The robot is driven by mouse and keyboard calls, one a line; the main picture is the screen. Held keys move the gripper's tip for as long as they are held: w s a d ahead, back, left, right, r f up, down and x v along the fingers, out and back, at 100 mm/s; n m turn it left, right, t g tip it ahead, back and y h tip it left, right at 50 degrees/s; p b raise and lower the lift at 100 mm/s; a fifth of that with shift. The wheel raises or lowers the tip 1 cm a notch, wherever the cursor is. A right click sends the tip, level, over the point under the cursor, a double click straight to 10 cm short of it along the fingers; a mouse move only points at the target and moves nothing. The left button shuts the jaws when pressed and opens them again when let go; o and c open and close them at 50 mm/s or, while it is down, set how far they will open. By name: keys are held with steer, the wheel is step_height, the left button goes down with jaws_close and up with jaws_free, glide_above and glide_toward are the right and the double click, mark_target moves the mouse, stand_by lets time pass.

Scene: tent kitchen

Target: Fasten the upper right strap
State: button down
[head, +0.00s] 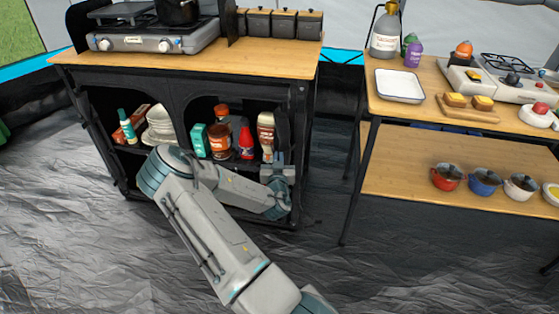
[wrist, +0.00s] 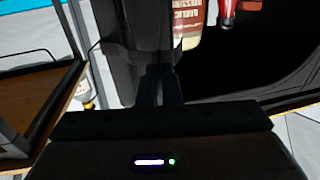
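The black cabinet (head: 180,85) has an open front with a dark rolled flap (head: 283,132) hanging at its right front edge. The flap also shows as dark fabric in the wrist view (wrist: 128,45). I cannot make out the upper right strap against the dark fabric. My gripper (head: 280,160) is at the right edge of the cabinet opening, beside the flap. In the wrist view the dark fingers (wrist: 160,85) are close together at the lower end of the dark fabric. I cannot see whether any thin strap lies between them.
Bottles (head: 266,132), jars and a stack of bowls (head: 160,122) stand on the cabinet shelf, close to my gripper. A gas stove (head: 150,36) stands on top. A wooden two-level table (head: 440,165) is on the right, with a floor gap between.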

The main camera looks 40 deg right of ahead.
mark_target(272, 149)
steer(key=w+m+g+h+b, duration=0.2)
steer(key=w+b, duration=0.1)
steer(key=shift+w+a+f+g+h, duration=0.1)
steer(key=shift+w+f+g+h, duration=0.05)
steer(key=shift+g+h, duration=0.15)
steer(key=shift+w+r+b, duration=0.25)
steer(key=shift+w+b, duration=0.2)
steer(key=shift+w, duration=0.1)
steer(key=c, duration=1.6)
jaws_free()
steer(key=p+v, duration=0.2)
steer(key=v, duration=1.1)
steer(key=shift+s+a, duration=0.2)
steer(key=shift+s, duration=0.05)
